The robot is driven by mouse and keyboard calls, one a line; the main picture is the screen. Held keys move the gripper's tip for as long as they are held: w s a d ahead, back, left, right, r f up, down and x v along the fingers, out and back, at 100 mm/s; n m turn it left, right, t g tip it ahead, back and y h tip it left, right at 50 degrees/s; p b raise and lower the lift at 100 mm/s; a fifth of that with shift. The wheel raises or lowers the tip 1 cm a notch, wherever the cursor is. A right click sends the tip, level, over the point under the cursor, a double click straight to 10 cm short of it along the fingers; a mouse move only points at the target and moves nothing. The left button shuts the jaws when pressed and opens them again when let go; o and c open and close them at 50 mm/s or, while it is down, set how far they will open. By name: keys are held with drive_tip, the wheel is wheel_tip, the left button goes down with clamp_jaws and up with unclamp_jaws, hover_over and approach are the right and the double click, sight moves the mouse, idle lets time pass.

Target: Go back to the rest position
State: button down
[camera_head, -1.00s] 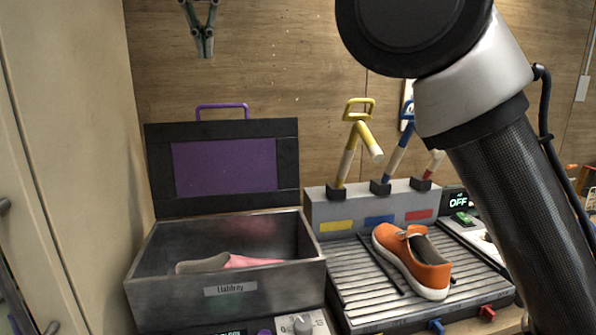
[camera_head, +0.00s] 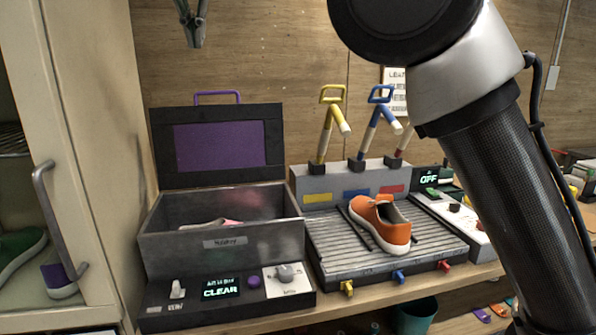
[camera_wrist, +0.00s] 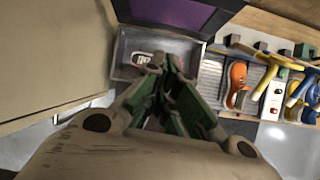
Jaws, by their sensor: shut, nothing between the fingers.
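My gripper (camera_head: 192,28) hangs at the top of the head view, shut and empty, well above the open box. In the wrist view its fingertips (camera_wrist: 163,66) meet in front of the box. The grey metal box (camera_head: 170,245) has its dark lid with a purple panel (camera_head: 220,147) raised. A pale and pink item (camera_head: 212,223) lies inside, mostly hidden by the front wall. An orange sneaker with a white sole (camera_head: 382,221) rests on the ribbed tray (camera_head: 330,250), apart from my gripper; it also shows in the wrist view (camera_wrist: 237,82).
Yellow (camera_head: 328,125) and blue (camera_head: 375,122) handled tools stand in a grey rack (camera_head: 310,190) behind the tray. A display reads CLEAR in front of the box. At left, a cupboard (camera_head: 85,140) holds shoes, including a green one (camera_head: 20,248). A teal bin (camera_head: 415,315) stands below the bench.

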wheel_tip(320, 180, down, 11)
drive_tip(key=m+g, duration=0.1)
drive_tip(key=m, duration=1.1)
drive_tip(key=d+f+m+g, duration=0.1)
drive_tip(key=d+f+m, duration=0.35)
drive_tip(key=d, duration=0.45)
drive_tip(key=d+f+m, duration=0.3)
drive_tip(key=d+m, duration=0.3)
drive_tip(key=d, duration=0.3)
drive_tip(key=s+d+f+m, duration=0.4)
drive_tip(key=s+d+m, duration=0.1)
drive_tip(key=d, duration=0.7)
drive_tip(key=s+d+f+m+h, duration=0.1)
drive_tip(key=s+d+f+m, duration=0.3)
drive_tip(key=s+d, duration=0.4)
drive_tip(key=s+d+f+m, duration=0.4)
drive_tip(key=s+d+m, duration=0.2)
drive_tip(key=d, duration=1.1)
drive_tip(key=shift+s+d+t, duration=0.3)
drive_tip(key=shift+s+t, duration=0.1)
drive_tip(key=shift+s, duration=0.15)
